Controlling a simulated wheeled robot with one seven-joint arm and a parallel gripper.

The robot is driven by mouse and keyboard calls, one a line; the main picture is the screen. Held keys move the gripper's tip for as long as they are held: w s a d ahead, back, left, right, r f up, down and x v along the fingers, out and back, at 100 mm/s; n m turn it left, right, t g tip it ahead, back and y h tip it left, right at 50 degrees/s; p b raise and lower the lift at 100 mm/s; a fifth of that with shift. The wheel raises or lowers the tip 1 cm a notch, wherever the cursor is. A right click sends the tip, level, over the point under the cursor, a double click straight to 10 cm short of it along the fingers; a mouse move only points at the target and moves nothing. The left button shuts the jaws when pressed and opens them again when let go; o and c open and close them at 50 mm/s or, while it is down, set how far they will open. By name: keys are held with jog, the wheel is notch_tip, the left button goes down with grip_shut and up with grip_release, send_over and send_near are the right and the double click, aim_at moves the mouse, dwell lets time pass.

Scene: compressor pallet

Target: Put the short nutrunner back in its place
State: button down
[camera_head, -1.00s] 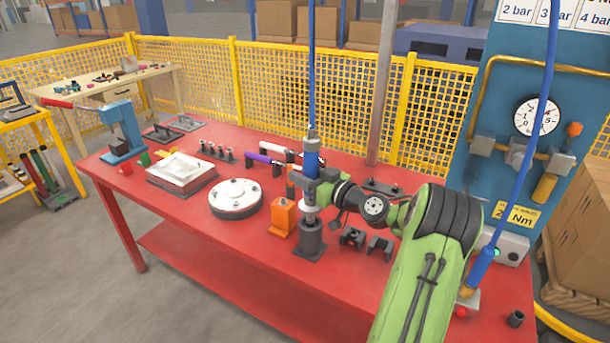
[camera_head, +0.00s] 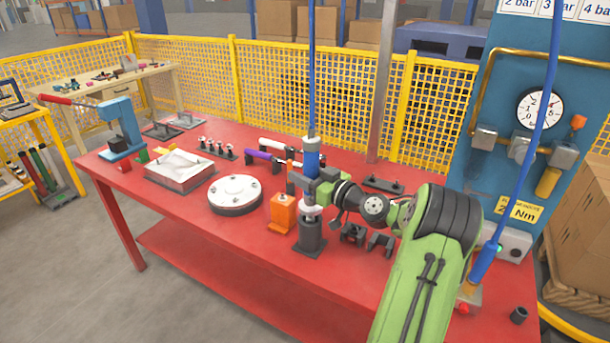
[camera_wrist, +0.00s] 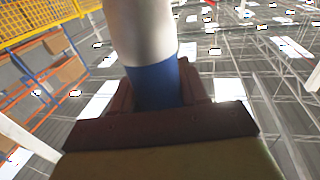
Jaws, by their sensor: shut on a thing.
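The short nutrunner (camera_head: 312,160), a blue and grey upright tool, hangs on a blue hose above the red table. My gripper (camera_head: 318,188) is shut around its middle. In the wrist view its pale body and blue band (camera_wrist: 157,85) show between my dark red fingers (camera_wrist: 160,95). Below it stands a dark grey cup-shaped holder (camera_head: 310,238) on a square base. The nutrunner's pale lower collar is right at the holder's top. I cannot tell whether the tip is inside or rests on it.
An orange block (camera_head: 283,213) stands close to the left of the holder, and dark cradles (camera_head: 380,244) lie to its right. A round flanged cover (camera_head: 235,193) is further left. A second blue tool (camera_head: 485,264) hangs at the right. The table's front edge is near.

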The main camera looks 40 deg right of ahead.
jog(key=shift+f+b, duration=1.55)
jog(key=shift+b, duration=0.25)
jog(key=c, duration=0.6)
grip_release()
jog(key=shift+o, duration=0.6)
jog(key=shift+f, duration=0.15)
jog(key=s+d, duration=0.1)
jog(key=s, duration=1.4)
jog(key=shift+s+d+p, duration=0.3)
jog(key=shift+s+d, duration=0.05)
